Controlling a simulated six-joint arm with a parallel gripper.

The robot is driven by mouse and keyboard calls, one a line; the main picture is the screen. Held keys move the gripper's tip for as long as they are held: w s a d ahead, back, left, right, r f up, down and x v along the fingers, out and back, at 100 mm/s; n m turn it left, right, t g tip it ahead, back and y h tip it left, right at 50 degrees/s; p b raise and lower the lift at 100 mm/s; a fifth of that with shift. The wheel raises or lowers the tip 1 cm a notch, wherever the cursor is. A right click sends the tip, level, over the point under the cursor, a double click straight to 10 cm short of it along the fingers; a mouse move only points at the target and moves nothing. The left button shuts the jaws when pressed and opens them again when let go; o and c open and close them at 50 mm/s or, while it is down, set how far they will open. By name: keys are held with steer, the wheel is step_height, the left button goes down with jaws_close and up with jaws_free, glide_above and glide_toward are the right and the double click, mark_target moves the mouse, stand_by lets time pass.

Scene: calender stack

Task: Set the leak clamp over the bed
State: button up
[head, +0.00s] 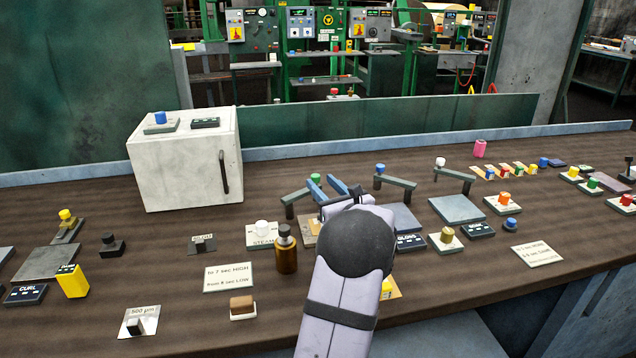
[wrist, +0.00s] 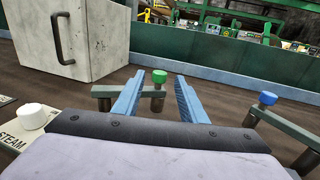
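No readable label names the leak clamp. Several similar swing-arm clamps stand along the counter. The green-knobbed clamp (head: 294,198) is closest to my gripper (head: 327,186). In the wrist view its green knob (wrist: 159,76) shows between the two blue fingers and just beyond them, with a gap on each side. My gripper (wrist: 158,98) is open and empty. The left finger hides part of that clamp's bar. The blue-knobbed clamp (head: 395,181) is to the right, by a grey bed plate (head: 403,220). The white-knobbed clamp (head: 455,174) is beyond it, by another grey plate (head: 457,210). My wrist hides what lies under the green-knobbed clamp.
A white cabinet (head: 180,165) stands at the back left. A brown bottle (head: 287,255) and the white STEAM knob (head: 262,228) are left of my arm. A low wall (head: 400,115) edges the back.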

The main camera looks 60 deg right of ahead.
steer(key=shift+v, duration=1.35)
